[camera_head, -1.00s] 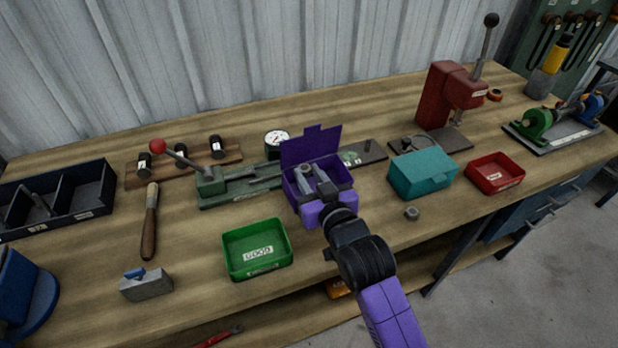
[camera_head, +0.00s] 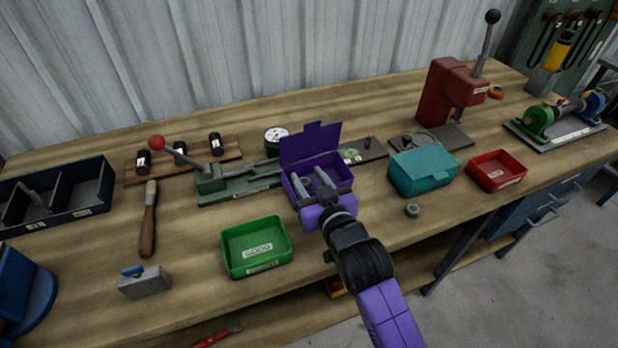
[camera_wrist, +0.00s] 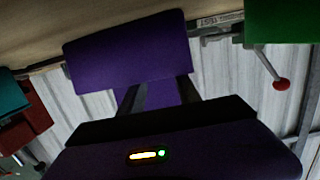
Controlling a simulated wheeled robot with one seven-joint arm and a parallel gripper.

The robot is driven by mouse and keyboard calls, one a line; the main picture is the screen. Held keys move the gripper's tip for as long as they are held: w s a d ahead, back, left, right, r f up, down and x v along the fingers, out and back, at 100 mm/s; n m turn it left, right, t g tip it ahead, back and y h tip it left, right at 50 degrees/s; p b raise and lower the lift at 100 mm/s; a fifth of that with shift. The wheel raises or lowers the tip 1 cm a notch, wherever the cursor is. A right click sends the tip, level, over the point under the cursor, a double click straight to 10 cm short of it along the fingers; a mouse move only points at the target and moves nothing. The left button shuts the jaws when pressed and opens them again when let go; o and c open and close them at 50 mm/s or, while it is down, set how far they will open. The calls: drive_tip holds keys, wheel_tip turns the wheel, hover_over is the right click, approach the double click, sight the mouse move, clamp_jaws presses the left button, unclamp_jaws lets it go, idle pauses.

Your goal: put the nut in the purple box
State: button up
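The purple box (camera_head: 333,167) stands at the middle of the bench with its lid raised at the back. My gripper (camera_head: 308,181) points into the box's opening from the front. Its two fingers are apart, and I see nothing between them. The fingers and my wrist hide part of the box's inside, so I cannot tell what lies there. A small grey nut (camera_head: 412,210) lies on the bench to the right of the box, near the front edge, apart from my gripper.
A teal box (camera_head: 422,173) and a red tray (camera_head: 496,172) stand to the right. A green tray (camera_head: 256,247) is at front left. A green fixture with a red-knobbed lever (camera_head: 210,178) lies left of the purple box. A red press (camera_head: 447,95) stands behind.

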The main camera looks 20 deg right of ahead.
drive_tip(key=shift+o, duration=0.3)
drive_tip(key=shift+r, duration=0.3)
drive_tip(key=shift+r+p, duration=0.55)
drive_tip(key=s+r+b, duration=0.1)
drive_tip(key=s, duration=1.1)
drive_tip(key=shift+r, duration=0.15)
drive_tip(key=shift+w, duration=0.1)
drive_tip(key=s+f, duration=0.3)
drive_tip(key=s, duration=0.5)
drive_tip(key=s+f, duration=0.3)
drive_tip(key=s, duration=0.6)
drive_tip(key=s+d+r+g, duration=0.1)
drive_tip(key=s+r, duration=0.1)
drive_tip(key=s, duration=1.2)
drive_tip(key=shift+s+d+r, duration=0.25)
drive_tip(key=shift+d+r, duration=0.05)
drive_tip(key=shift+d, duration=0.05)
